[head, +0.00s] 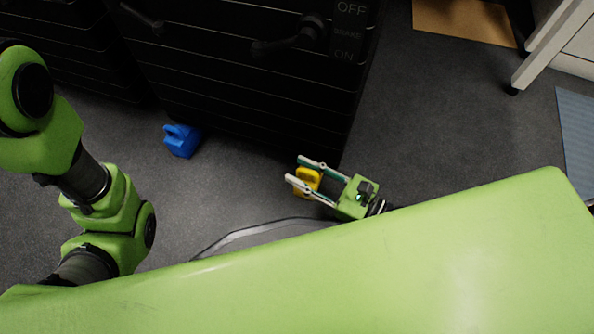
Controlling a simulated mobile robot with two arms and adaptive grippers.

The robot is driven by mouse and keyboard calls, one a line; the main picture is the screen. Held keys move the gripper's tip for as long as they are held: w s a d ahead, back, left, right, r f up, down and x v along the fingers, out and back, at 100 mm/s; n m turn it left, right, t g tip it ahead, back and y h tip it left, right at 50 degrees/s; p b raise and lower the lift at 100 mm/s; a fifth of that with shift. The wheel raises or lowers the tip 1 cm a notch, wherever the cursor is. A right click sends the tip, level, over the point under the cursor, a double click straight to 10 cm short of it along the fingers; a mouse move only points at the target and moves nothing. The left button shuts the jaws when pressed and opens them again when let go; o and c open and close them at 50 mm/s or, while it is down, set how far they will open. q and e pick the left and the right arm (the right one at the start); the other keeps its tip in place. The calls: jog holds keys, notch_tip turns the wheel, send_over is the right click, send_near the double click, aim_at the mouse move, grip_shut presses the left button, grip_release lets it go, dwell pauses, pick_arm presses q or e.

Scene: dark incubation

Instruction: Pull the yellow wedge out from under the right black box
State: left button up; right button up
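The yellow wedge (309,177) lies on the floor at the front edge of the right black box (250,75), near its lower right corner. My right gripper (294,171) is at the wedge, with one finger on each side of it and the fingertips reaching past it. The fingers are spread, and I cannot tell whether they touch the wedge. How far the wedge sits under the box is hidden. My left arm (105,200) shows at the left, but its gripper is out of view.
A blue wedge (182,140) lies on the floor at the box's front, left of the yellow one. Another black box (65,50) stands at the left. Grey floor (450,120) is clear at the right, before a white table leg (548,48).

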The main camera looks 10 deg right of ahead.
jog(key=shift+x, duration=0.9)
grip_shut()
jog(key=shift+s, duration=0.1)
